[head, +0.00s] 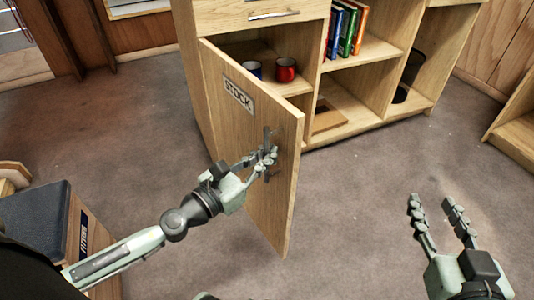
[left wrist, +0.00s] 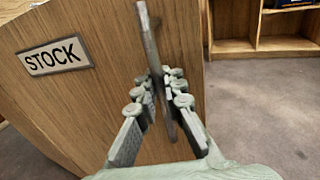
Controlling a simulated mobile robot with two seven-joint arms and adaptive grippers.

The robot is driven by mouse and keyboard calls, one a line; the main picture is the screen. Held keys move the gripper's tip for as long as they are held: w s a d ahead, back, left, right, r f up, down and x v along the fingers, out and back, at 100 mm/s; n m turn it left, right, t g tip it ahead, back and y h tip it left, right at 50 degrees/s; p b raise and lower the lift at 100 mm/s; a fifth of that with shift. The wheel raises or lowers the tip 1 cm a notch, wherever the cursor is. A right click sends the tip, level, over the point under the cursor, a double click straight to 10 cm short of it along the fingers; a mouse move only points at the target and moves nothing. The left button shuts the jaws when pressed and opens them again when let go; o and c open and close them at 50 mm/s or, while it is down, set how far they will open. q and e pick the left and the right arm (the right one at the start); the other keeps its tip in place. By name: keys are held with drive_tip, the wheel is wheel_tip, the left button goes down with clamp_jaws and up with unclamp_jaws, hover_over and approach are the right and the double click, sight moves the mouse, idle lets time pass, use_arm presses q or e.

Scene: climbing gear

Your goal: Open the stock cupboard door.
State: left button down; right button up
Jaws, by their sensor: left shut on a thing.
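The stock cupboard door (head: 250,125) is a wooden panel with a "STOCK" label (head: 239,95), and it stands swung open from the cabinet. The label also shows in the left wrist view (left wrist: 55,55). A grey upright bar handle (head: 267,140) is on the door's face near its free edge. My left gripper (head: 263,162) is shut on the handle, with its fingers on both sides of the bar in the left wrist view (left wrist: 160,105). My right gripper (head: 437,215) is open and empty above the floor at the lower right.
Inside the cupboard are a red mug (head: 286,69) and a blue mug (head: 252,69). Several books (head: 346,30) stand on the shelf to the right. A drawer (head: 262,14) is above the door. A dark-topped box (head: 40,222) is at the lower left. The carpet around the door is clear.

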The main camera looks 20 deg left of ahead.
use_arm(q)
drive_tip(key=c, duration=1.6)
unclamp_jaws()
drive_tip(key=shift+d, duration=0.1)
drive_tip(key=v, duration=1.2)
drive_tip(key=shift+s, duration=0.1)
